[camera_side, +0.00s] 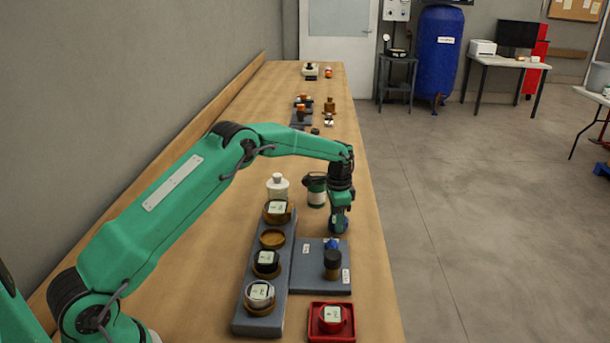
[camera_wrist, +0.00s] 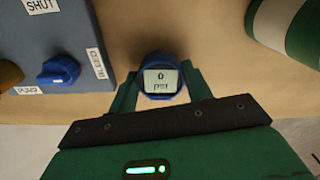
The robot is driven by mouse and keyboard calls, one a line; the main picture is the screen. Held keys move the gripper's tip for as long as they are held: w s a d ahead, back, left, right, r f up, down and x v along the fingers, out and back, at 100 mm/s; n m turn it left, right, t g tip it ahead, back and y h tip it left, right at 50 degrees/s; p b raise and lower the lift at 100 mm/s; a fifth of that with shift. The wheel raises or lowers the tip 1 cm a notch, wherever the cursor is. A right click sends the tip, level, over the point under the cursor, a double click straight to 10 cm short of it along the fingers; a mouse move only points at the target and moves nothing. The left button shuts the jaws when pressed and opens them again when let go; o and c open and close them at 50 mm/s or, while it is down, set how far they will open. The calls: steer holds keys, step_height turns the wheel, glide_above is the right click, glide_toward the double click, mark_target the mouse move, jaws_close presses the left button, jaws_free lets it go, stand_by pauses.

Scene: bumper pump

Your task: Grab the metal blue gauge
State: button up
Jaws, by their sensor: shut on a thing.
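The blue gauge (camera_wrist: 162,78) sits between the two fingers of my gripper (camera_wrist: 162,95) in the wrist view. Its face is up and reads 0 psi. The fingers are shut on its sides. In the side view the gauge (camera_side: 338,224) shows as a blue patch below my gripper (camera_side: 339,216), at the right part of the bench just behind the grey pump block (camera_side: 312,282). Whether it touches the bench cannot be told.
The pump block has a blue knob (camera_wrist: 58,70) and labels. A grey rack (camera_side: 259,322) holds several gauges. A red tray (camera_side: 331,338) with a red gauge stands in front. A green-white canister (camera_wrist: 289,25) and a white bottle (camera_side: 277,188) stand close by.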

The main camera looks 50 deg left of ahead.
steer(key=shift+r, duration=0.1)
steer(key=shift+r, duration=0.85)
step_height(320, 180, up, 2)
steer(key=shift+r, duration=0.15)
steer(key=s+d+r, duration=0.5)
steer(key=d+r, duration=0.1)
steer(key=d, duration=0.4)
steer(key=shift+d+r, duration=0.3)
steer(key=shift+r, duration=0.1)
